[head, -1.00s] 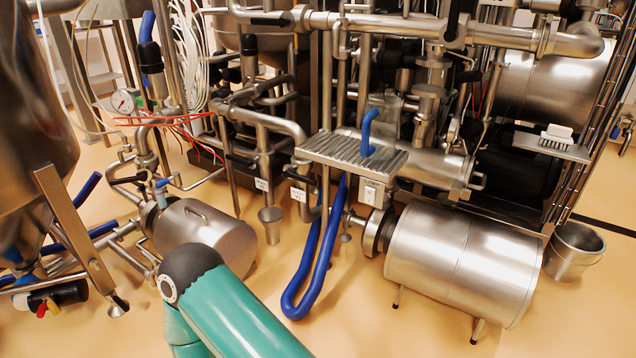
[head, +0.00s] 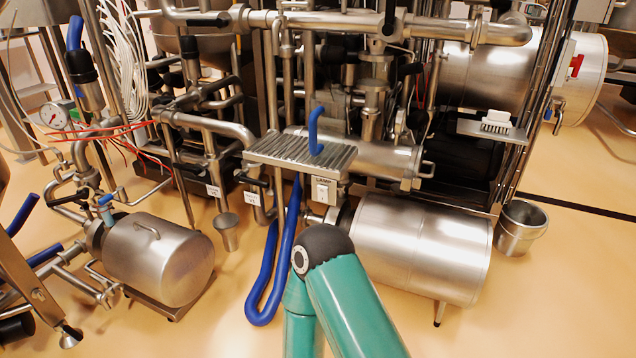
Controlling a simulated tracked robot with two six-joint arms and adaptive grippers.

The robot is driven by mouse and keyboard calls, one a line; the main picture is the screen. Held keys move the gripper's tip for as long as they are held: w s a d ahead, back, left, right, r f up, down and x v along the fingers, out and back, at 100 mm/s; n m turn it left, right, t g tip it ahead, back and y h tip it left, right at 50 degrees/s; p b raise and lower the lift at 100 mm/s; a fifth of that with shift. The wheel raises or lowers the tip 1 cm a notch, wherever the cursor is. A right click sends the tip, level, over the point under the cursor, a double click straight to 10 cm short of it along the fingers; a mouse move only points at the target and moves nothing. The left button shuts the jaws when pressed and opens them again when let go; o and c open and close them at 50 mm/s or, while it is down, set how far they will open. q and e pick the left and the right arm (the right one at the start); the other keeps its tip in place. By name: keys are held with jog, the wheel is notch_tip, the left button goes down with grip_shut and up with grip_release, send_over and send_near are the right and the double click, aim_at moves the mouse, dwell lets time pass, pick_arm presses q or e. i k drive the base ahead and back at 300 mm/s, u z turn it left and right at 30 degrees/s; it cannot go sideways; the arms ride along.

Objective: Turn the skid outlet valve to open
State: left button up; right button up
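The process skid fills the back of the head view, with steel pipes and several black-handled valves. One black valve handle (head: 210,19) is on the upper pipe, and another black handle (head: 250,181) is low on the pipework beside small white tags (head: 252,197). The tags are too small to read, so I cannot tell which handle is the skid outlet valve or whether it is open. A teal link of my own arm, with a dark joint, rises from the bottom middle. Neither of my grippers is in view.
A steel motor housing (head: 420,245) stands right of centre and a steel pump (head: 160,260) at left. A blue hose (head: 268,285) loops to the floor between them. A steel bucket (head: 520,228) stands at right. The floor (head: 560,300) is clear at bottom right.

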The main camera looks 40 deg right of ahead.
aim_at(238, 178)
jog(key=z, duration=0.35)
jog(key=i, duration=1)
jog(key=u, duration=0.05)
